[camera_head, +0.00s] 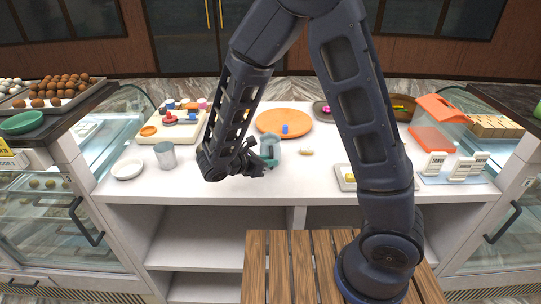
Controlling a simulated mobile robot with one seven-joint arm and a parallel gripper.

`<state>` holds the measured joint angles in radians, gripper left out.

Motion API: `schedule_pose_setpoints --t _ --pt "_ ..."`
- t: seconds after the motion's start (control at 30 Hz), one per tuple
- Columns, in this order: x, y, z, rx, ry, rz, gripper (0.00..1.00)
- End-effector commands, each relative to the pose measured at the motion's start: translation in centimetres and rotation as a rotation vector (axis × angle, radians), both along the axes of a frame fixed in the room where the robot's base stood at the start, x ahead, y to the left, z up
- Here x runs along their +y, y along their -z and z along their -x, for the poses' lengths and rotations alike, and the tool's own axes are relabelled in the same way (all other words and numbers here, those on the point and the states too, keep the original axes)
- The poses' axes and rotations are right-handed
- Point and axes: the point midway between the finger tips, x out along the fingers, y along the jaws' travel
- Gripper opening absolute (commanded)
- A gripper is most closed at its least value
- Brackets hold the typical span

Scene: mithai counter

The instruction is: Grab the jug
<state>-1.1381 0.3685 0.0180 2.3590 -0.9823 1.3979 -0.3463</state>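A teal, jug-like vessel (273,148) stands on the white counter (225,187), just right of my gripper. Its left side is partly hidden by the gripper. My gripper (259,163) is low over the counter, with its dark fingers at or against the vessel's left side. The fingers are small and overlap the vessel, so I cannot tell whether they are open or closed on it, or whether they touch it.
A grey cylinder (165,155) and a white bowl (127,169) stand at left, before a cream tray (149,136) of small items. An orange round plate (271,119) with a blue piece (285,129) lies behind the vessel. White label cards (434,165) stand at right.

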Motion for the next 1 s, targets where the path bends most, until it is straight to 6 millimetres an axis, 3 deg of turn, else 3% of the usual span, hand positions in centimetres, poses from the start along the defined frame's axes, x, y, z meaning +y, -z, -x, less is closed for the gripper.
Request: schedule_pose_setpoints --t 0.1,0.33,0.43,1.0 --pt "-0.97 0.55 -0.73 0.001 0.001 0.002 0.18" --pt "-1.12 0.63 -0.86 0.001 0.001 0.001 0.18" --pt "-1.12 0.63 -0.86 0.001 0.001 0.001 0.00" --pt "-1.08 0.31 -0.87 0.000 0.001 0.000 0.00"
